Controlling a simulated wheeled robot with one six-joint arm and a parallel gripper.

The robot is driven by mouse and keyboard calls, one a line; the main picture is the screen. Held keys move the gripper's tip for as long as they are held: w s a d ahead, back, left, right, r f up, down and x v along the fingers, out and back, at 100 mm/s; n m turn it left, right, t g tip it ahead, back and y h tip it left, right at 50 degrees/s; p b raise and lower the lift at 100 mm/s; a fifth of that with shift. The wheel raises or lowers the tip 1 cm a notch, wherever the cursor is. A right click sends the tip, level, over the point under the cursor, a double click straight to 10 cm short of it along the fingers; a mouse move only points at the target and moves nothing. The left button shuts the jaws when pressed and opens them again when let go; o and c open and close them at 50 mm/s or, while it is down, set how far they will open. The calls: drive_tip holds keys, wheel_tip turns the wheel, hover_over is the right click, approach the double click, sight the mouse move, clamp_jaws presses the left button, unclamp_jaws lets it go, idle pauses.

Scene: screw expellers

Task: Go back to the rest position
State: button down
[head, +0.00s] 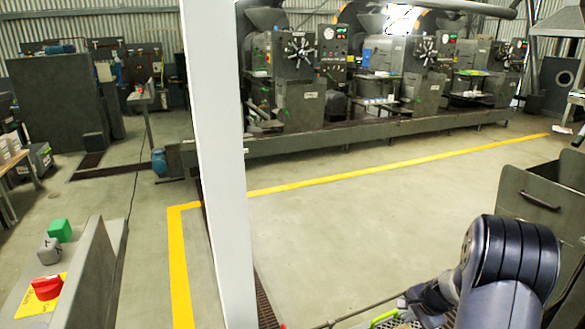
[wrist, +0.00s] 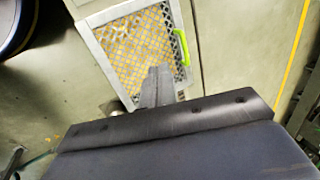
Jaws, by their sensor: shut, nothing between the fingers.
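My gripper (wrist: 158,76) shows in the wrist view as dark grey closed fingers with nothing held between them. Behind the fingertips is a rectangular mesh screen (wrist: 122,38) with a pale metal frame and yellowish material seen in or through the mesh. A bright green handle (wrist: 181,47) is on its right side. I cannot tell the gap between fingers and mesh. In the head view my dark arm rises at the lower right, and the fingers are not clearly visible. The green handle (head: 384,318) shows partly at the bottom edge there.
A white post (head: 213,150) stands left of centre. A row of machines (head: 300,75) lines the back. A grey bin (head: 540,205) stands right. Floor between is clear.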

drive_tip(key=s+d+r+t+y+b, duration=0.1)
drive_tip(key=s+d+t+b, duration=0.1)
drive_tip(key=s+b, duration=0.5)
drive_tip(key=shift+s+d+r+t+b, duration=0.15)
drive_tip(key=shift+d+t+b, duration=0.3)
drive_tip(key=shift+b, duration=0.45)
